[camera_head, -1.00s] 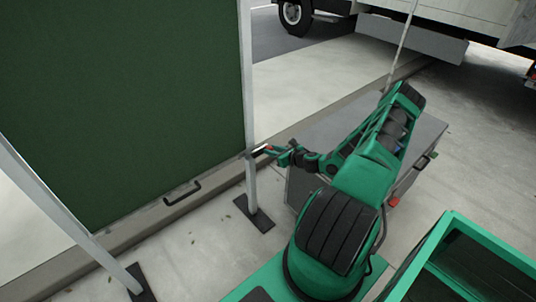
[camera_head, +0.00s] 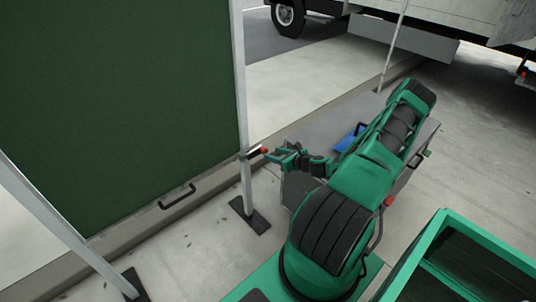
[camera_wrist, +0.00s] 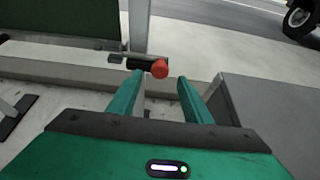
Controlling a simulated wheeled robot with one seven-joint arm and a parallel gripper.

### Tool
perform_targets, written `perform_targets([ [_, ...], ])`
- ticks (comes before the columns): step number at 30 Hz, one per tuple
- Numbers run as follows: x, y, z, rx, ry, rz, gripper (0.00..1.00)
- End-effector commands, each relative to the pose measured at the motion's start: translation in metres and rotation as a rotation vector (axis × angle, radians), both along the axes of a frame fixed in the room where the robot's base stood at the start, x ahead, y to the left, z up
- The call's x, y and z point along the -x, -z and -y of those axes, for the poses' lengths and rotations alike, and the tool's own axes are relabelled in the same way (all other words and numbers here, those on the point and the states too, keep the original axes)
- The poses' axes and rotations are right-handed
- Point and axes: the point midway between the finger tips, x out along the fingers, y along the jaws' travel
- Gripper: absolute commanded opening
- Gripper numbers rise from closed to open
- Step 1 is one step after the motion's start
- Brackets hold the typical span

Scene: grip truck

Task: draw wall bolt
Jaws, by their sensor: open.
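The wall bolt is a short dark rod (camera_wrist: 138,64) with a red knob (camera_wrist: 160,69) on its end, sticking out sideways from a pale post. In the head view, the red knob (camera_head: 264,150) stands to the right of the post (camera_head: 243,110) at the lower right edge of the green panel (camera_head: 120,100). My gripper (camera_wrist: 160,80) is open and empty. Its two fingers point at the knob, which shows between and just beyond the fingertips in the wrist view. In the head view, my gripper (camera_head: 271,156) is just right of the knob.
A grey box (camera_head: 300,190) stands beneath and behind my arm, with a blue thing (camera_head: 349,138) on top. The panel has a black handle (camera_head: 178,197) low down. The post's dark foot (camera_head: 249,216) rests on the pavement. A truck (camera_head: 430,25) stands behind.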

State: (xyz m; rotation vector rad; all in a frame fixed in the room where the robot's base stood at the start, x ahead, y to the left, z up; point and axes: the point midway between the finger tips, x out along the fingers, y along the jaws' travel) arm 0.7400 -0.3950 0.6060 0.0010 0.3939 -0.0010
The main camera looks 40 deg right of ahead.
Motion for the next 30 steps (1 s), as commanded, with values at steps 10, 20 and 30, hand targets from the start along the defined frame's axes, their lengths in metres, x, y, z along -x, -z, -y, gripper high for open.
perform_targets([
  [10, 0.042, -0.017, 0.0, 0.001, 0.0, -0.001, 0.45],
  [20, 0.045, -0.018, 0.0, 0.001, -0.001, -0.001, 0.45],
  [30, 0.04, -0.033, -0.03, 0.157, -0.216, -0.07, 0.45],
])
